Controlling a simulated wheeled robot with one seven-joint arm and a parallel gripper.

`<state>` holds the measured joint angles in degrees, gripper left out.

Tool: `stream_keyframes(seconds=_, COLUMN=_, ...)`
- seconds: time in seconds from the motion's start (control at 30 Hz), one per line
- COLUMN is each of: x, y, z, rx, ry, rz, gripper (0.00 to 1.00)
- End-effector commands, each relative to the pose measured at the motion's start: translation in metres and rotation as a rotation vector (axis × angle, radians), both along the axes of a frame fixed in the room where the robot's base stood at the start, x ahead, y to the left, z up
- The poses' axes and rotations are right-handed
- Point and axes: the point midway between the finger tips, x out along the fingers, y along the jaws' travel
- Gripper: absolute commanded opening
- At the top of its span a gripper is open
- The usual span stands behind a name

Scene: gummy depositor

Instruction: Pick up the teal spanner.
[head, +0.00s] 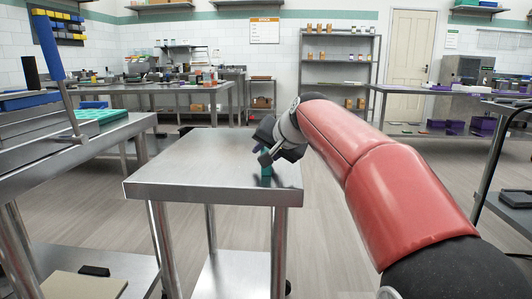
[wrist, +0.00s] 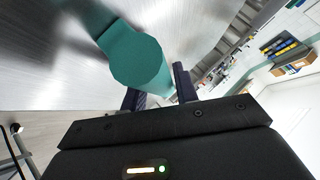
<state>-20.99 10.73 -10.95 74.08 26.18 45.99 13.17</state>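The teal spanner (wrist: 135,55) shows large and close in the wrist view, with one broad end near the camera and another teal part towards the upper left. Its lower part runs down between the two dark fingers of my gripper (wrist: 158,92). In the head view a small teal piece of the spanner (head: 266,170) shows under my gripper (head: 268,156), at the right end of the steel table (head: 165,178). The fingers stand apart with teal between them. I cannot tell whether they press on it, or whether the spanner touches the table.
A steel bench with a teal tray (head: 103,115) and a blue-handled lever (head: 50,48) stands at the left. Shelving (head: 340,62) and more benches stand behind. The table's top left of my gripper is clear. Open floor lies beyond it.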

Motion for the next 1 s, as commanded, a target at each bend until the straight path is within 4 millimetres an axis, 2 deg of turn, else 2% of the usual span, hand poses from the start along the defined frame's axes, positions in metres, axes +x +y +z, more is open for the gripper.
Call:
stream_keyframes(seconds=0.13, x=0.0, y=0.0, z=0.001, rx=0.0, ry=-0.001, rz=-0.001, gripper=0.3)
stream_keyframes(seconds=0.17, x=0.0, y=0.0, z=0.001, rx=0.0, ry=-0.001, rz=-0.001, gripper=0.27)
stream_keyframes(seconds=0.37, x=0.0, y=0.0, z=0.001, rx=0.0, ry=-0.001, rz=-0.001, gripper=0.01)
stream_keyframes(seconds=0.77, x=0.0, y=-0.001, z=0.005, rx=0.0, ry=-0.003, rz=0.0, gripper=0.0)
stream_keyframes(seconds=0.87, x=0.0, y=-0.001, z=0.012, rx=-0.001, ry=-0.004, rz=0.0, gripper=0.0)
stream_keyframes(seconds=1.0, x=0.0, y=-0.001, z=0.035, rx=0.0, ry=-0.007, rz=-0.001, gripper=0.0)
